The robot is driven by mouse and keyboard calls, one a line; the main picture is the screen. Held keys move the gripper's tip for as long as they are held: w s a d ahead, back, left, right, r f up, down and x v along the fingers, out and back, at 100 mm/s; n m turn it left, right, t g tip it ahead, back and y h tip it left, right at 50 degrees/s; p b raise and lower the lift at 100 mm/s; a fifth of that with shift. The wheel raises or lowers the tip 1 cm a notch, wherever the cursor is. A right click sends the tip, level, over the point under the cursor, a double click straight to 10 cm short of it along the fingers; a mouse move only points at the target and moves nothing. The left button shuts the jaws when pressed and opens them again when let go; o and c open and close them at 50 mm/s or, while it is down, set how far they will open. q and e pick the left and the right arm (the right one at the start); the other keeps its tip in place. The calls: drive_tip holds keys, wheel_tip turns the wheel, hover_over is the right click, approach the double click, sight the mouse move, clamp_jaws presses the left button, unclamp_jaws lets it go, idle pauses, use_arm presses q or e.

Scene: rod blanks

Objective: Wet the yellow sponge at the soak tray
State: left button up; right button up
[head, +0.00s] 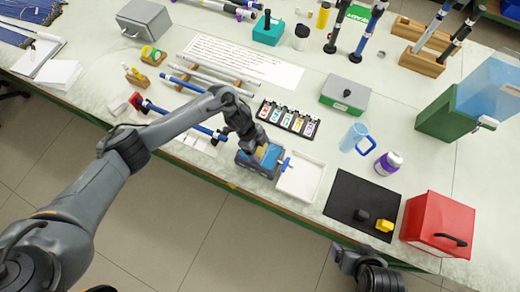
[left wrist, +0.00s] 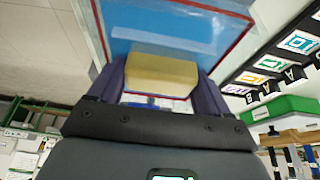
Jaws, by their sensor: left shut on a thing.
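The yellow sponge (left wrist: 160,72) is between the two fingers of my left gripper (left wrist: 160,80) in the left wrist view. My left gripper, also in the head view (head: 262,151), is shut on the sponge at the soak tray. I cannot tell whether the sponge touches the water. My right gripper (head: 347,258) is at the bottom of the head view, away from the tray; its jaw opening is unclear.
A white tray (head: 312,182) stands right beside the soak tray. A rack of coloured labelled cards (head: 290,119) lies behind. A black mat (head: 350,196) with small black and yellow pieces, a red box (head: 437,224), a blue mug (head: 354,138) and a purple-banded bottle (head: 387,163) are to the right.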

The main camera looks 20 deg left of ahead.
sight(260, 149)
use_arm(q)
drive_tip(key=shift+r, duration=0.15)
wheel_tip(260, 149, up, 6)
drive_tip(key=p, duration=0.6)
drive_tip(key=shift+r, duration=0.2)
drive_tip(key=shift+p, duration=0.3)
idle(0.4)
wheel_tip(260, 149, up, 4)
drive_tip(key=p, duration=0.3)
drive_tip(key=shift+p, duration=0.4)
idle(0.3)
